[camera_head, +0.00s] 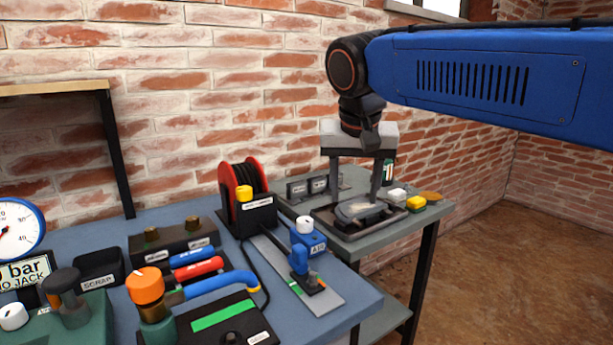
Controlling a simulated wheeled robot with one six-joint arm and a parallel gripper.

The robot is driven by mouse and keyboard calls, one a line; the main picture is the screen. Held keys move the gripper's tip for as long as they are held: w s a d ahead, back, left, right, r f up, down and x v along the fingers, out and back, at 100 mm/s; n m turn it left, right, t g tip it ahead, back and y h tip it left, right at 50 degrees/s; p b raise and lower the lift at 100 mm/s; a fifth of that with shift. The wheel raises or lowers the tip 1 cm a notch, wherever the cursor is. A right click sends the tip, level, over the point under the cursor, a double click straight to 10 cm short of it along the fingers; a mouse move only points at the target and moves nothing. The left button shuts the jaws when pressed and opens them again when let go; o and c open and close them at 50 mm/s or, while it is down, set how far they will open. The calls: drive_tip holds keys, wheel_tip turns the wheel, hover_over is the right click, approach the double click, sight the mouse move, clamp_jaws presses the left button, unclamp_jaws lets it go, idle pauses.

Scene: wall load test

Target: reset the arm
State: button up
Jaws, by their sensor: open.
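My blue arm comes in from the upper right. My gripper (355,190) hangs pointing down at its end, over the grey-green side table (436,212). Its two dark fingers are spread apart with nothing seen between them. Below the fingers, a grey, rounded item (360,209) sits on a dark tray (352,227). The fingertips overlap the item and tray in this view, so I cannot tell whether they touch.
A red-rimmed cable reel (231,190), blue valve (300,262) and orange-knobbed unit (146,287) crowd the blue bench. Brick wall stands behind; the floor (505,270) at right is clear.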

drive_tip(key=s+d+f, duration=0.9)
drive_tip(key=s+f, duration=0.1)
drive_tip(key=f, duration=0.2)
drive_tip(key=s+d+f+n, duration=0.1)
drive_tip(key=s+d+f, duration=0.9)
drive_tip(key=f, duration=0.2)
drive_tip(key=shift+d+t+y, duration=0.3)
